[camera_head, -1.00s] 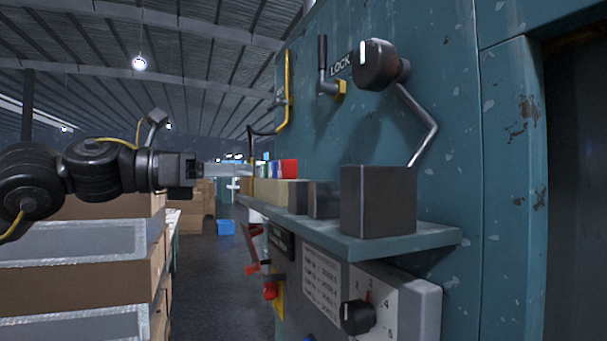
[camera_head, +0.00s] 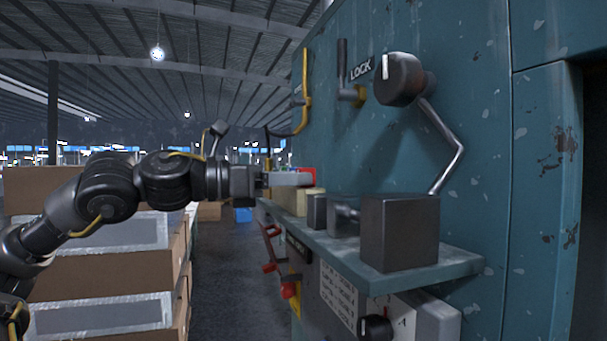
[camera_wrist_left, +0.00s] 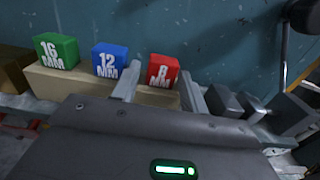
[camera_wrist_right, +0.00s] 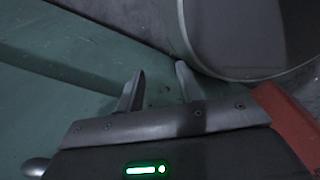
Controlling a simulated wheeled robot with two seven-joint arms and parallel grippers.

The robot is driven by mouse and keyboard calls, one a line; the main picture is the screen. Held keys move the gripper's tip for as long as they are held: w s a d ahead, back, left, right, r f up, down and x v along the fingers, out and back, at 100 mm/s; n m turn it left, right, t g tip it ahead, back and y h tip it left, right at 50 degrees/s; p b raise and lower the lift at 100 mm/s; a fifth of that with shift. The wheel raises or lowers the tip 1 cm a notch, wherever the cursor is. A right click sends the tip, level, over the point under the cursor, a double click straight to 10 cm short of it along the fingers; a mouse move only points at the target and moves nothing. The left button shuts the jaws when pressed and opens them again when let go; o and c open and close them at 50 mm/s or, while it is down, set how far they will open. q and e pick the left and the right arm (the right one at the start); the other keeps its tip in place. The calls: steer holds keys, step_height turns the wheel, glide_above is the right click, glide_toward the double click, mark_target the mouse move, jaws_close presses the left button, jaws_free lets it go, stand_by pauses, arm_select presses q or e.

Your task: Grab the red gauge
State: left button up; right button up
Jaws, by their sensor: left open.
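The red gauge (camera_wrist_left: 162,71), a small block marked 8 MM, stands on a tan block (camera_wrist_left: 92,84) in the left wrist view, to the right of a blue 12 MM gauge (camera_wrist_left: 110,59) and a green 16 MM gauge (camera_wrist_left: 56,51). In the head view only a bit of red (camera_head: 309,172) shows behind my left gripper (camera_head: 290,179). In the left wrist view my left gripper (camera_wrist_left: 160,85) is open, with one finger on each side of the red gauge. Contact cannot be told. My right gripper (camera_wrist_right: 157,84) has its fingers apart and nothing between them.
The shelf (camera_head: 350,252) on the teal machine carries a large dark block (camera_head: 400,232) and smaller grey blocks. A knob with a bent rod (camera_head: 398,80) and a lock lever (camera_head: 342,70) are above. Stacked boxes (camera_head: 100,262) stand at the left.

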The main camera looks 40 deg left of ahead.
mark_target(315, 178)
arm_select(q)
steer(key=p+x, duration=0.2)
steer(key=x, duration=0.2)
steer(key=shift+s+r, duration=0.1)
steer(key=shift+w+d+p, duration=0.25)
steer(key=shift+w+p, duration=0.1)
steer(key=shift+p, duration=0.05)
steer(key=shift+s, duration=0.1)
steer(key=c, duration=0.7)
